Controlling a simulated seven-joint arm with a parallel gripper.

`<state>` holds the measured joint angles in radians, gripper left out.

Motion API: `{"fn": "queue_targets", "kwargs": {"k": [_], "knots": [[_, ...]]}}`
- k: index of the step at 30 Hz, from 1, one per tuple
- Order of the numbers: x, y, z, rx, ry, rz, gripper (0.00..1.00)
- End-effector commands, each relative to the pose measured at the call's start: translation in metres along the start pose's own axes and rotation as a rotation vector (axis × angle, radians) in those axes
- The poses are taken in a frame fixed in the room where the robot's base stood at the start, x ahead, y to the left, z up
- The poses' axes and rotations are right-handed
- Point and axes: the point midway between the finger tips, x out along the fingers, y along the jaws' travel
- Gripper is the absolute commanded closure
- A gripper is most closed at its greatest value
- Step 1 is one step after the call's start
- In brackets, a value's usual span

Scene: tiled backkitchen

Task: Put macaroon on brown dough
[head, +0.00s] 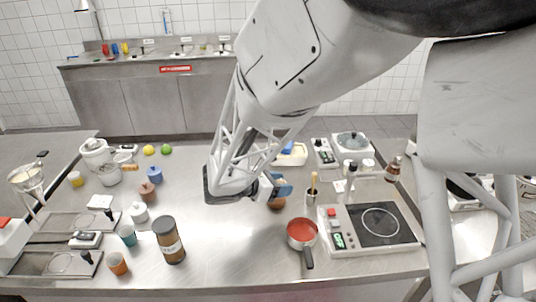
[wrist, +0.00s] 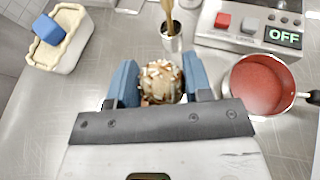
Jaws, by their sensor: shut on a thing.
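My gripper (wrist: 160,88) is shut on a round beige and brown thing with white bits, likely the macaroon (wrist: 160,78), held between the two blue fingers. In the head view my gripper (head: 279,188) is over the middle of the steel table. A brown rounded thing (head: 277,203) shows just under the fingers there; I cannot tell whether it is the held macaroon or the brown dough. I cannot make out the brown dough for certain in either view.
A red-filled pan (wrist: 262,84) and a hot plate (head: 370,226) are to the right. A utensil pot (wrist: 171,40) stands beyond the fingers. A pale tray (wrist: 72,52) holds a blue block. A brown jar (head: 169,242) stands left; the table between is clear.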

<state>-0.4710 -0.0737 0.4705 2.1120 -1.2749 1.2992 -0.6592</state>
Motion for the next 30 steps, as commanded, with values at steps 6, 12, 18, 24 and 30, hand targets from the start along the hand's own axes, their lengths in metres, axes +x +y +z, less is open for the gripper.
{"fn": "queue_targets", "kwargs": {"k": [6,12,18,24,30], "knots": [[0.007,0.028,0.0,-0.001,0.0,0.0,0.77],[0.009,0.038,0.0,0.0,0.0,0.001,0.77],[0.009,0.038,0.0,0.0,0.0,0.001,0.77],[0.01,0.038,-0.003,-0.001,0.0,0.001,0.77],[0.018,0.038,-0.02,-0.003,0.0,0.0,0.77]]}}
